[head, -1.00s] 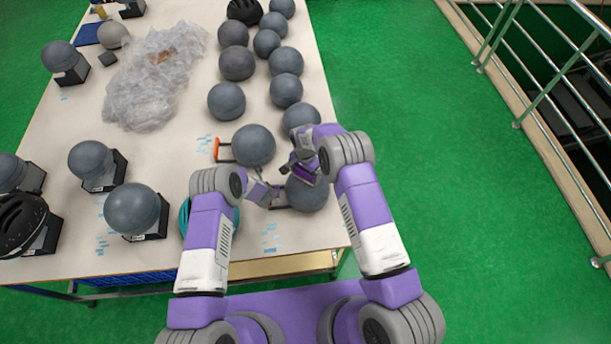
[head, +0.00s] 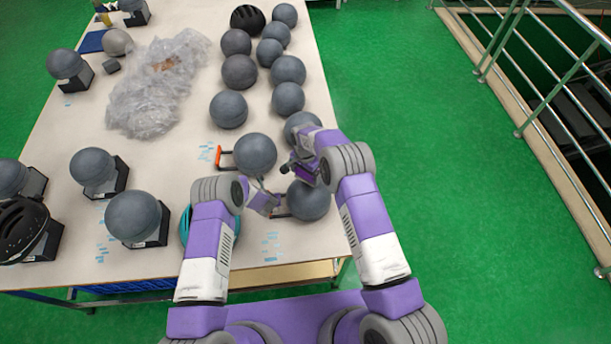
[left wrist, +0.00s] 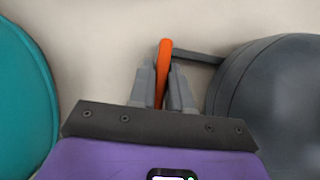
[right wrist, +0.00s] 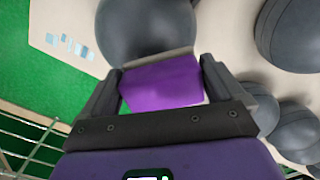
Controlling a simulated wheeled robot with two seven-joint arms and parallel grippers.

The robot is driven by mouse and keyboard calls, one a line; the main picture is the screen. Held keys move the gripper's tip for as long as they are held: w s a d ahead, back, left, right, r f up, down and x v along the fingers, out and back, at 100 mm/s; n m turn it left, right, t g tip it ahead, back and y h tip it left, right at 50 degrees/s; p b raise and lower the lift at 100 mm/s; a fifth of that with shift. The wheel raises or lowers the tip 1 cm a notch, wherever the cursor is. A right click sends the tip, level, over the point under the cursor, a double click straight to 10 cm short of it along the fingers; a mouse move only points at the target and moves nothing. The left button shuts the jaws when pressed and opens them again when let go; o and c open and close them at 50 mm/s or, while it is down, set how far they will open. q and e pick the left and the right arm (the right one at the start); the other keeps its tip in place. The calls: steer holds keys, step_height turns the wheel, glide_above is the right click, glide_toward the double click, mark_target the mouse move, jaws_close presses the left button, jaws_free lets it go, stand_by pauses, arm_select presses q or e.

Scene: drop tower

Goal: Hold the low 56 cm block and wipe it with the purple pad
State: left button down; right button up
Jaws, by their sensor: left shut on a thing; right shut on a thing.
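The low block is a dark grey rounded headform (head: 308,202) near the table's front right corner. It also shows in the left wrist view (left wrist: 275,95) and right wrist view (right wrist: 148,30). My left gripper (head: 272,208) is shut on the block's orange handle (left wrist: 165,60), left of the block. My right gripper (head: 301,172) is shut on the purple pad (right wrist: 160,85), at the block's far upper side. In the right wrist view the pad's edge meets the block's outline; I cannot tell whether they touch. Part of the block is hidden by my right gripper.
Another grey headform with an orange handle (head: 255,153) stands just behind. Several grey headforms line the table's right side. A teal helmet (left wrist: 20,95) is left of my left gripper. Crumpled clear plastic (head: 155,85) lies farther back. A railing (head: 540,70) stands right.

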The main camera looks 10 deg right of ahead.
steer(key=shift+r, duration=2.55)
steer(key=shift+s+d+f, duration=0.1)
steer(key=shift+d+f, duration=0.1)
steer(key=shift+f, duration=0.65)
steer(key=shift+w+d+f, duration=0.1)
steer(key=shift+d+f, duration=0.15)
steer(key=shift+f, duration=0.65)
steer(key=shift+s+d+f, duration=0.1)
steer(key=shift+d+f, duration=0.1)
steer(key=shift+f, duration=0.65)
steer(key=shift+f, duration=0.95)
steer(key=shift+s, duration=0.1)
